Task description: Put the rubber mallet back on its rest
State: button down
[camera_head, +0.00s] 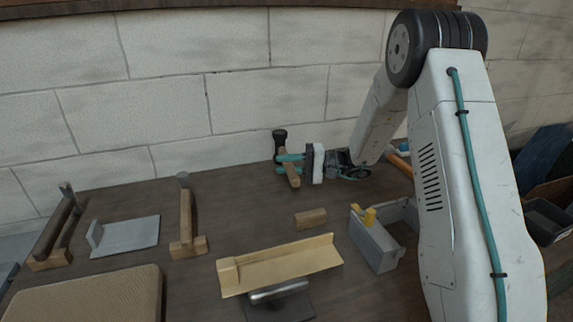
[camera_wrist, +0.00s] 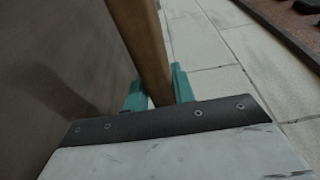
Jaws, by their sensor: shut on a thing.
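The rubber mallet has a black head (camera_head: 280,136) and a wooden handle (camera_head: 292,176). It is near the back wall, with its head uppermost and the handle slanting down to the right. My gripper (camera_head: 288,164) is shut on the handle, with its teal fingers on either side. In the wrist view the handle (camera_wrist: 145,45) runs up between the teal fingertips (camera_wrist: 158,90); the head is out of that view. I cannot tell for certain which fixture is the mallet's rest; a pale wooden trough (camera_head: 290,264) lies at the front middle.
A small wooden block (camera_head: 310,218) lies near a grey box (camera_head: 373,244) with a yellow piece. At left are two wooden pieces with upright ends (camera_head: 187,222) (camera_head: 52,237), a grey plate (camera_head: 130,235) and a tan pad (camera_head: 90,295). An orange-handled tool (camera_head: 398,162) is partly hidden behind my arm.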

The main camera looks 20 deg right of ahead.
jog(key=shift+f, duration=1.45)
jog(key=c, duration=1.1)
grip_release()
jog(key=v, duration=0.8)
jog(key=shift+r, duration=0.1)
